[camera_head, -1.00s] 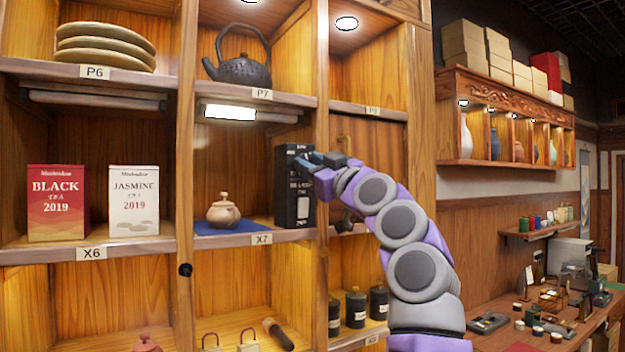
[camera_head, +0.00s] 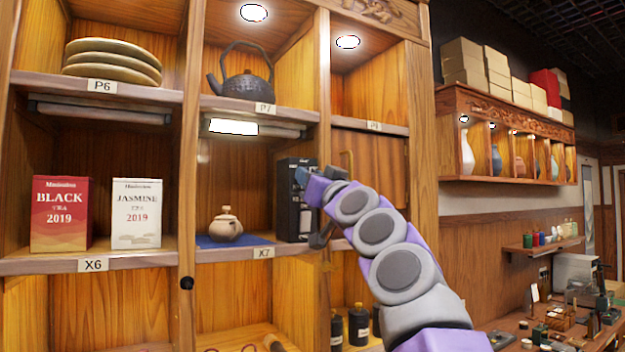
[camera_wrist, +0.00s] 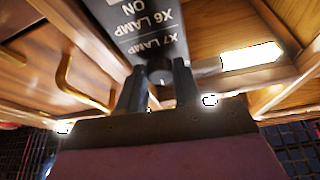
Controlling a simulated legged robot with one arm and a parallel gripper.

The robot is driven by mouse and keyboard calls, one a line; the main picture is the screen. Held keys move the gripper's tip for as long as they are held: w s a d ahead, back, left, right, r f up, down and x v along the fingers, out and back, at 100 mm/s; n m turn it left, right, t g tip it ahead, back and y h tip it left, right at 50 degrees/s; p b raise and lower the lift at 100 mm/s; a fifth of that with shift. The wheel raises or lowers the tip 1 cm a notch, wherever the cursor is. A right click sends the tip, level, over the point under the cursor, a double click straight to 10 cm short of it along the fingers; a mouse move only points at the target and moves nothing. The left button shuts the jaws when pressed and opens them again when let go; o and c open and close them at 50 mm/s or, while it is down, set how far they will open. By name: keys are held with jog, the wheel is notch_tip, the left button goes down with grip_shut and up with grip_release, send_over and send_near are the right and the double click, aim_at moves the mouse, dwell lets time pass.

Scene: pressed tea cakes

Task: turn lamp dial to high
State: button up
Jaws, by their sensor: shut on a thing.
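The lamp control is a black box (camera_head: 288,215) at the right end of shelf X7. In the wrist view its black face (camera_wrist: 140,25) carries white, upside-down lettering naming the X6 lamp and the X7 lamp. A small dark round dial (camera_wrist: 160,74) sits below the lettering. My gripper (camera_wrist: 160,88) is shut on the dial, one finger on each side. In the head view my gripper (camera_head: 302,176) is in front of the box and hides part of it. The dial's pointer and setting marks are not readable. The lamp (camera_head: 232,126) above X7 is lit.
Black and jasmine tea boxes (camera_head: 137,213) stand on shelf X6. A wooden door with a brass handle (camera_head: 347,165) is just right of my gripper; the handle also shows in the wrist view (camera_wrist: 68,82).

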jog(key=m+h+p, duration=0.2)
jog(key=m+p, duration=0.3)
jog(key=p, duration=0.1)
jog(key=m+h+p, duration=0.2)
jog(key=m+p, duration=0.3)
jog(key=p, duration=0.1)
jog(key=m+h+p, duration=0.2)
jog(key=m+p, duration=0.3)
jog(key=p, duration=0.1)
jog(key=shift+s+a+r+h, duration=0.15)
jog(key=shift+a+r+h, duration=0.15)
jog(key=shift+h, duration=0.1)
jog(key=shift+f, duration=0.15)
jog(key=o, duration=0.7)
jog(key=shift+o, duration=1.4)
jog(key=shift+d, duration=0.15)
jog(key=shift+o, duration=0.3)
